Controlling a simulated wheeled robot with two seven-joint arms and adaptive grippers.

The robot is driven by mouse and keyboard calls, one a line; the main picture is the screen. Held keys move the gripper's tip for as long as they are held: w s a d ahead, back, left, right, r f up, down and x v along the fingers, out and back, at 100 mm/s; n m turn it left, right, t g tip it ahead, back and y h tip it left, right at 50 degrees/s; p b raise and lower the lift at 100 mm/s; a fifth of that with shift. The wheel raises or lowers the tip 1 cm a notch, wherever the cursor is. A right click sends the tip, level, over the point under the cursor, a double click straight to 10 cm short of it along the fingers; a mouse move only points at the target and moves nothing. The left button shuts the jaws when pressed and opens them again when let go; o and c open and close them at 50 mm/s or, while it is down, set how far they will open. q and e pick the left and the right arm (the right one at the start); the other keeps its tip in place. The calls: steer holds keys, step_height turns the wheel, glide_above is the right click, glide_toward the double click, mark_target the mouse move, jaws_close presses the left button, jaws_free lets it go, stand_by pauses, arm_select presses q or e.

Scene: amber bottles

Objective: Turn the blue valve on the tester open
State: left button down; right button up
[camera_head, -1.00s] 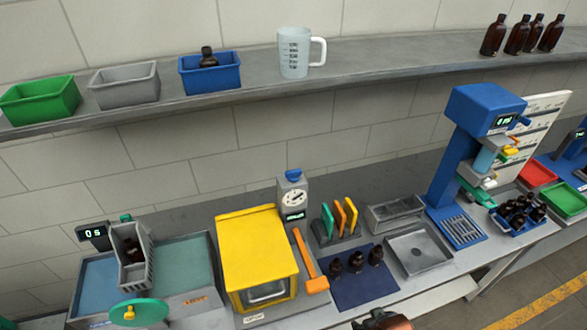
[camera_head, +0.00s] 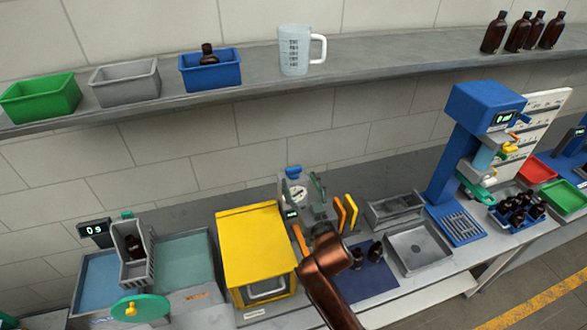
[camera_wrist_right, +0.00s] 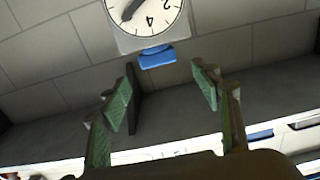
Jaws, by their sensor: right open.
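The tester is a narrow grey box with a round white dial (camera_head: 297,192) and a small lit display, standing at the back of the bench. The blue valve (camera_head: 293,172) sits on its top. In the wrist view the tester appears upside down, with the dial (camera_wrist_right: 150,14) at the top and the blue valve (camera_wrist_right: 157,57) below it. My right gripper (camera_head: 302,186) is open in front of the tester and partly covers it. In the wrist view the open fingertips (camera_wrist_right: 165,86) lie either side of the valve's line, apart from it. My left gripper is not in view.
A yellow box (camera_head: 252,250) stands left of the tester. Orange and yellow upright plates (camera_head: 346,212) stand close to the right. Dark bottles (camera_head: 368,254) sit on a blue mat. A shelf (camera_head: 230,92) with bins and a jug runs above.

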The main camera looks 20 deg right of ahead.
mark_target(294, 170)
steer(key=w+p, duration=0.1)
steer(key=w, duration=0.6)
steer(key=shift+w+f, duration=0.1)
steer(key=shift+w, duration=0.05)
steer(key=shift+c, duration=0.7)
steer(key=c, duration=1)
steer(key=shift+c, duration=0.2)
